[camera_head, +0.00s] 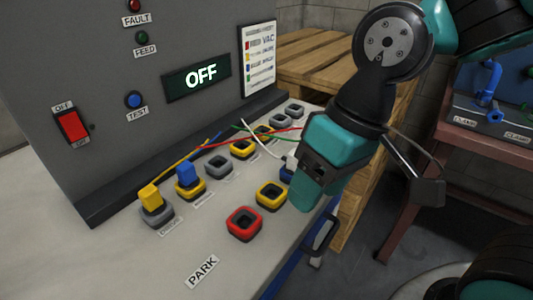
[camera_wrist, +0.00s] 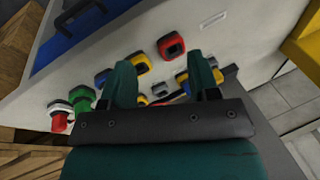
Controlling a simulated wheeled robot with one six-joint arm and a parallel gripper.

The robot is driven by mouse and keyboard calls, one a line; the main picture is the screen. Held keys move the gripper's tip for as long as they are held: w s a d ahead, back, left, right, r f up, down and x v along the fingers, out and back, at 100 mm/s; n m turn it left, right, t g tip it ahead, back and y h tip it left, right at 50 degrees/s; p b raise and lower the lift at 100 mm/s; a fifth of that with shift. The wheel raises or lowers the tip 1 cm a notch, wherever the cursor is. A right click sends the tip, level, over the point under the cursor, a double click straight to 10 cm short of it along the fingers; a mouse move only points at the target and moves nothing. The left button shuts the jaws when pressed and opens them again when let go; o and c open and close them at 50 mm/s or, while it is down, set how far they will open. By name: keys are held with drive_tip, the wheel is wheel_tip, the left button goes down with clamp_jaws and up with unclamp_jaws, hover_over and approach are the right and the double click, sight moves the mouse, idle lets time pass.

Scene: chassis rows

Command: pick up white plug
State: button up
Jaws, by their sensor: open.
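A small white piece (camera_head: 291,161), which looks like the white plug, shows just above the blue socket (camera_head: 287,174) in the head view. A white cable (camera_head: 262,138) runs to it, and my gripper covers part of it. My gripper (camera_head: 312,183) is over the near row of sockets, beside the white piece. In the wrist view the fingers of my gripper (camera_wrist: 163,82) are apart, with nothing held between them. A green plug (camera_wrist: 82,99) and a white-and-red piece (camera_wrist: 59,116) stand left of the fingers. I cannot tell whether its white part is plug or socket.
The red socket (camera_head: 244,224) and yellow socket (camera_head: 271,195) of the near row are empty. A yellow plug (camera_head: 150,197) and a blue plug (camera_head: 187,175) stand in the back row. The grey cabinet (camera_head: 130,100) rises behind. Loose cables cross the panel.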

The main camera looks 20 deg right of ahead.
drive_tip(key=w+d+r+m+h+p, duration=0.1)
drive_tip(key=w+r+m+p, duration=0.5)
drive_tip(key=w, duration=0.1)
wheel_tip(320, 180, up, 3)
drive_tip(key=m+h+p, duration=0.3)
drive_tip(key=m+p, duration=0.6)
hover_over(294, 164)
drive_tip(key=w, duration=0.1)
drive_tip(key=shift+m, duration=0.4)
drive_tip(key=f, duration=0.8)
drive_tip(key=d+f, duration=0.1)
drive_tip(key=f, duration=0.3)
drive_tip(key=shift+w+f, duration=0.15)
drive_tip(key=shift+f, duration=0.1)
drive_tip(key=shift+f+p, duration=0.75)
drive_tip(key=shift+f, duration=2.05)
drive_tip(key=c, duration=1)
